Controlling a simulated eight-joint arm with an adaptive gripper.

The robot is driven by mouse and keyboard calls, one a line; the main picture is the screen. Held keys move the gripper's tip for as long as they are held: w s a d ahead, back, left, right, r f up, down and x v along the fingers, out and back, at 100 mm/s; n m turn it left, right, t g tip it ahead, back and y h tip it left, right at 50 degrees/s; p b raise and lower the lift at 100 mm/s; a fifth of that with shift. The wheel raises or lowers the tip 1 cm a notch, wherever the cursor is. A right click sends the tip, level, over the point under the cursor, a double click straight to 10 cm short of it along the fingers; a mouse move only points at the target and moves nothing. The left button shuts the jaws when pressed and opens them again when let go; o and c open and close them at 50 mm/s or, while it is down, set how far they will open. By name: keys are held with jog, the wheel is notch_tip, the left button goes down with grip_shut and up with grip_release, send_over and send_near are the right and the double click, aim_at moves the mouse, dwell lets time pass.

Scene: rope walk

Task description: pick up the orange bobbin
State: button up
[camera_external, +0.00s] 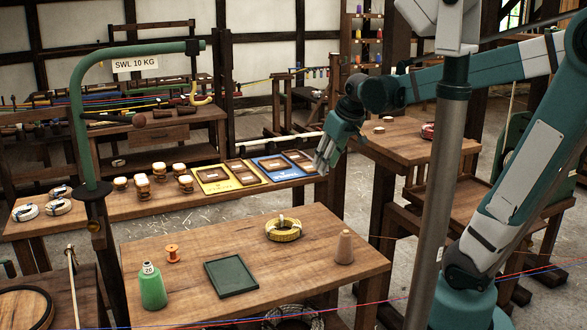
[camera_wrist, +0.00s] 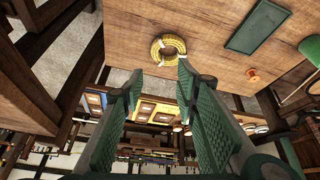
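The orange bobbin (camera_external: 173,253) stands on the near wooden table, at the left, behind a green bottle and left of a green tray. It also shows in the wrist view (camera_wrist: 252,74), small, toward the right side. My gripper (camera_external: 324,162) is raised above and behind the far edge of that table, well away from the bobbin. In the wrist view its two green ridged fingers (camera_wrist: 158,80) are spread apart with nothing between them.
On the same table are a green tray (camera_external: 231,277), a yellow rope coil (camera_external: 284,230), a tan cone (camera_external: 345,247) and a green bottle (camera_external: 152,287) marked 20. A teal hooked post (camera_external: 82,130) rises left of the table. A grey upright pole (camera_external: 436,200) stands at the right.

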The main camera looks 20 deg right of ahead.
jog(key=w+a+n+g+p, duration=0.1)
jog(key=w+a+n+g, duration=0.1)
jog(key=w+a, duration=0.8)
jog(key=n+g+h+p, duration=0.1)
jog(key=n+g+p, duration=0.25)
jog(key=n, duration=0.25)
send_over(172, 247)
notch_tip(172, 247, down, 24)
jog(key=shift+w+d+r, duration=0.1)
jog(key=shift+d+r, duration=0.05)
jog(key=shift+r, duration=0.1)
jog(key=shift+a+f, duration=0.3)
jog(key=shift+f, duration=1.25)
